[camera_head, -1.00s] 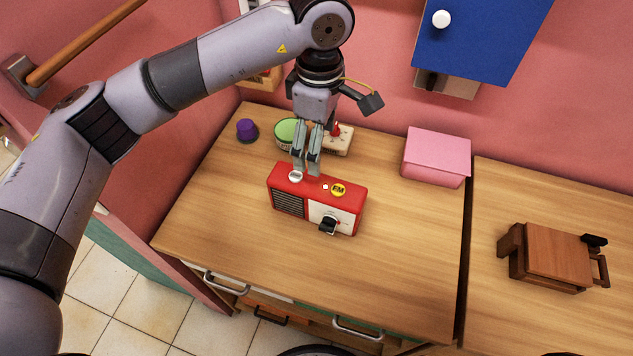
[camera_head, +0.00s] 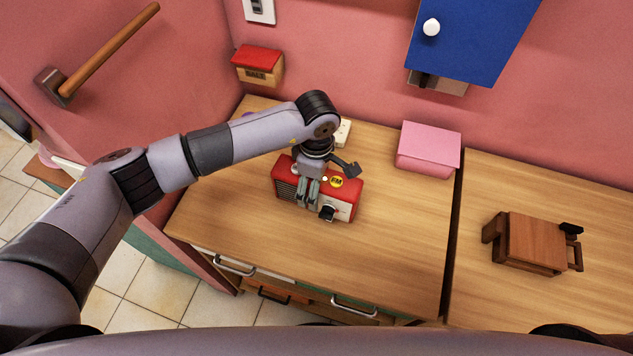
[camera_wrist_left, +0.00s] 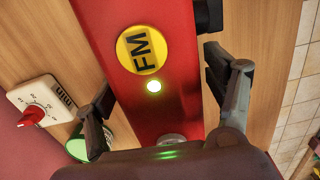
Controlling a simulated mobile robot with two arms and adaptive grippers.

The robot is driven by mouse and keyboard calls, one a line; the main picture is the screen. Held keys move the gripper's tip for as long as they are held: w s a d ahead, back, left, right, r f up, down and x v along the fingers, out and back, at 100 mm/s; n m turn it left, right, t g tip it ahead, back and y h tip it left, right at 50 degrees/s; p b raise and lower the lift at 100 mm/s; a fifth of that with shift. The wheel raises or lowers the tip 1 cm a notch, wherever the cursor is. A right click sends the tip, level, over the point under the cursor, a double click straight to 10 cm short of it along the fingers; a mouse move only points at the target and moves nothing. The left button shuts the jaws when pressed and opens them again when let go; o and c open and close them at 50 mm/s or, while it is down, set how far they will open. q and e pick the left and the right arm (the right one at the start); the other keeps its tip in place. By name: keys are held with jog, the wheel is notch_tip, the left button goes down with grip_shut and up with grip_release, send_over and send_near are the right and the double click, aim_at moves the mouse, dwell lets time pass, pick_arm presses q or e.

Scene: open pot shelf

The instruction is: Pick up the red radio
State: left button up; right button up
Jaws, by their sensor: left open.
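The red radio (camera_head: 350,190) stands on the wooden counter, with a yellow FM button on top and a white panel with a black knob on its front. My left gripper (camera_head: 308,193) is at the radio, pointing down over its left part. In the left wrist view the red radio (camera_wrist_left: 152,90) runs between the two open fingers of my left gripper (camera_wrist_left: 165,95), one on each side. I cannot tell whether the fingers touch it. My right gripper is not in view.
A white box with a red knob (camera_wrist_left: 40,103) and a green round item (camera_wrist_left: 78,146) are close behind the radio. A pink box (camera_head: 428,150) stands at the back right. A brown wooden object (camera_head: 530,243) is on the right counter. The counter front is clear.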

pick_arm(q)
jog(key=shift+f, duration=0.5)
jog(key=shift+c, duration=0.6)
grip_shut()
